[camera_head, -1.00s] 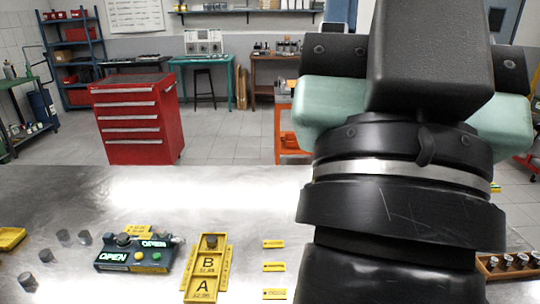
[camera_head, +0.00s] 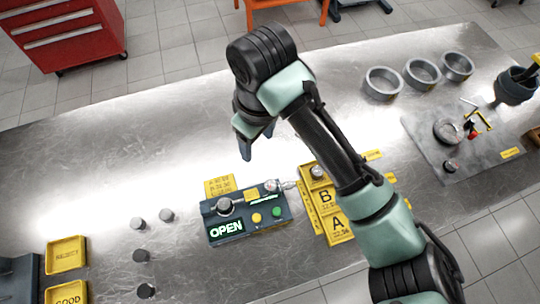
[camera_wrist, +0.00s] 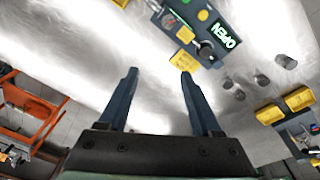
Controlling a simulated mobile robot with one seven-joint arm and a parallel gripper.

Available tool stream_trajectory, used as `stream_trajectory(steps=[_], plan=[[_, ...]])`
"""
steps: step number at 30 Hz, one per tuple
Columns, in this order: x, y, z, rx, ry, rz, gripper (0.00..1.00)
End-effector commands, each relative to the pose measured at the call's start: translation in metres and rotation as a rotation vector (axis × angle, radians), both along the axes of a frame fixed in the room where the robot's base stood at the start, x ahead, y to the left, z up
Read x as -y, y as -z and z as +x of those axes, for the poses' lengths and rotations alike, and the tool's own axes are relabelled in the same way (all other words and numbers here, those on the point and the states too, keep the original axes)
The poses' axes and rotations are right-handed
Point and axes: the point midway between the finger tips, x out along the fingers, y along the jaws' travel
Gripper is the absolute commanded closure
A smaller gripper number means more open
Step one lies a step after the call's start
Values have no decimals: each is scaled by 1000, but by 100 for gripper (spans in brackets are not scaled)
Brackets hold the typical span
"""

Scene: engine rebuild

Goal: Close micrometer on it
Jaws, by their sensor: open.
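The micrometer station (camera_head: 247,212) is a dark blue box on the steel bench, with a lit green OPEN display, a yellow button (camera_head: 256,218) and a green button (camera_head: 276,211). A grey cylinder (camera_head: 225,205) sits on its top left; I cannot tell whether it touches the measuring faces. A silver spindle sticks out at its right. My gripper (camera_head: 257,140) is above the bench behind the station, fingers apart and empty. In the wrist view the station (camera_wrist: 200,30) is beyond the fingertips, and the open gripper (camera_wrist: 158,75) has nothing between its fingers.
Several loose grey cylinders (camera_head: 141,256) stand left of the station. Yellow bins marked REJECT (camera_head: 66,254) and GOOD (camera_head: 66,292) are at far left. A yellow A/B tray (camera_head: 339,231) is at right, under my arm. Metal rings (camera_head: 383,83) and a grey plate (camera_head: 470,160) are farther right.

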Motion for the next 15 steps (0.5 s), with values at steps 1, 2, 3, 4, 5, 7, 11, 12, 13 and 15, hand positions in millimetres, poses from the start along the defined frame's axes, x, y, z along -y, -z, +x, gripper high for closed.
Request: stream_trajectory(steps=[1, 2, 3, 4, 5, 7, 11, 12, 13, 15], plan=[[13, 4, -10, -56, 5, -30, 34], [17, 7, -14, -80, 7, -42, 34], [22, 11, -19, -104, 7, -53, 34], [23, 14, -22, -116, 5, -57, 34], [24, 17, -23, -124, 4, -60, 34], [25, 24, -24, -130, 4, -63, 34], [24, 45, -25, -129, 4, -61, 34], [25, 53, -25, -129, 6, -62, 34], [25, 59, -24, -128, 6, -61, 34], [25, 74, -24, -129, 5, -62, 34]])
